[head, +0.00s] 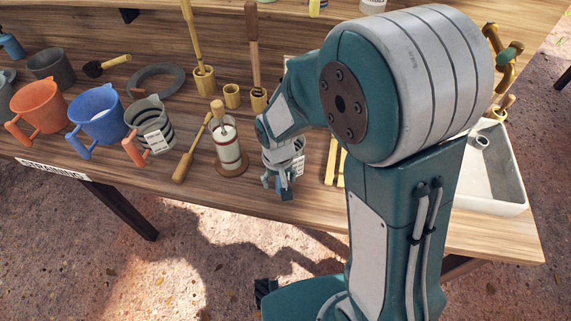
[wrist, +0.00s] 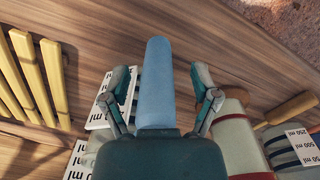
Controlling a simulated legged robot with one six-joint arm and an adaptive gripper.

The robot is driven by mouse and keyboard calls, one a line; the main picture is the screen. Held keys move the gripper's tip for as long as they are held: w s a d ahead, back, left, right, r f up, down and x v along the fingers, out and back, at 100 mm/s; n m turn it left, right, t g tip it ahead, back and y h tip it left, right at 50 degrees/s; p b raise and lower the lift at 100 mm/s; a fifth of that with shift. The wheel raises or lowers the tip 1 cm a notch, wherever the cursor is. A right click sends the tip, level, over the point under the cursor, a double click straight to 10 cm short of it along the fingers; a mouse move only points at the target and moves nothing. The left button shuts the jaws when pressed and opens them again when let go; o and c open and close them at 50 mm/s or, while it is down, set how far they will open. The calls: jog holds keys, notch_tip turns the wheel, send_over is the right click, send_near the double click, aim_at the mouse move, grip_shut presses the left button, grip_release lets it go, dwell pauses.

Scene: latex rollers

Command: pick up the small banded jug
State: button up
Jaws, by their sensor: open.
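The small banded jug (head: 299,152) is pale grey with darker bands and a white label. In the head view it stands near the table's front edge, partly hidden behind my gripper (head: 278,184). In the wrist view its blue handle (wrist: 158,85) points up the picture between the two fingers of my gripper (wrist: 168,78). The fingers are open, one on each side of the handle, with gaps showing. Most of the jug's body is hidden by my gripper in the wrist view. A larger banded jug (head: 146,112) with an orange handle stands further left.
A red-banded white jar (head: 228,148) on a wooden base stands close on the left. Yellow sticks (head: 331,160) lie close on the right. A pale tray (head: 515,195) is at the right, and blue (head: 97,114) and orange (head: 38,105) jugs stand left.

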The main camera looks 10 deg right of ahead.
jog(key=shift+f, duration=0.25)
grip_shut()
jog(key=shift+r, duration=0.1)
jog(key=shift+r, duration=0.55)
jog(key=r, duration=0.2)
jog(key=shift+s+d+r, duration=0.1)
jog(key=shift+s+r, duration=0.1)
jog(key=shift+r, duration=0.1)
jog(key=s+d+r, duration=0.3)
jog(key=s+r, duration=0.6)
jog(key=s, duration=0.4)
jog(key=shift+d+r, duration=0.15)
jog(key=shift+d, duration=0.05)
